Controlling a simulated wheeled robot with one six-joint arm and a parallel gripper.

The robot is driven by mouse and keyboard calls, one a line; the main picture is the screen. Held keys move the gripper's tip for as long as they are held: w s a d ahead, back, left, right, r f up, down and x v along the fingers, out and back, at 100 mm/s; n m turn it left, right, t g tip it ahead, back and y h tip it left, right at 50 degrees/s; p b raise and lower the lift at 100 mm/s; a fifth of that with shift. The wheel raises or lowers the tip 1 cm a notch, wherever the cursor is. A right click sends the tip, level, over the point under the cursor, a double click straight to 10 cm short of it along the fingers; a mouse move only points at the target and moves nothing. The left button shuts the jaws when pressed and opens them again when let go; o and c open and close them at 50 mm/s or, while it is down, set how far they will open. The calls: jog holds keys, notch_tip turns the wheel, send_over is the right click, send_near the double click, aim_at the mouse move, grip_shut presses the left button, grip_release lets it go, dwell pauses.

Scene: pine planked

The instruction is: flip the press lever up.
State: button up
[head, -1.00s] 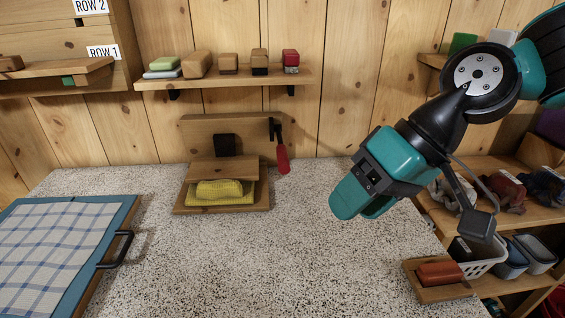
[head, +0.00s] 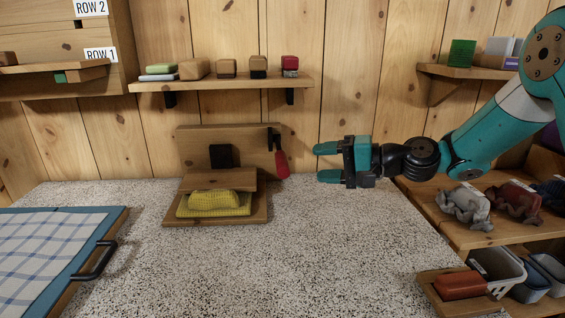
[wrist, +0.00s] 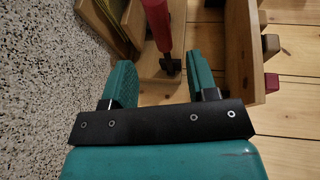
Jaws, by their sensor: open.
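The press (head: 222,144) is a wooden frame with a black block, standing on the counter against the back wall. Its lever (head: 282,165) has a red handle hanging down from a black pivot at the press's right side. A yellow cloth-like piece (head: 212,203) lies on the press base under a wooden plate. My gripper (head: 323,163) is open and empty, level with the handle and pointing left at it, with a small gap between. In the wrist view the red handle (wrist: 156,22) shows beyond and between my fingertips (wrist: 161,64), apparently untouched.
A wall shelf (head: 225,82) with several small blocks hangs above the press. A blue-framed board with checked cloth (head: 50,245) lies at left. A shelf with bins (head: 500,272) stands at right. The speckled counter (head: 310,260) is clear in front.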

aim_at(282, 165)
jog(key=p+x, duration=0.1)
jog(key=x, duration=0.8)
jog(key=shift+a, duration=0.3)
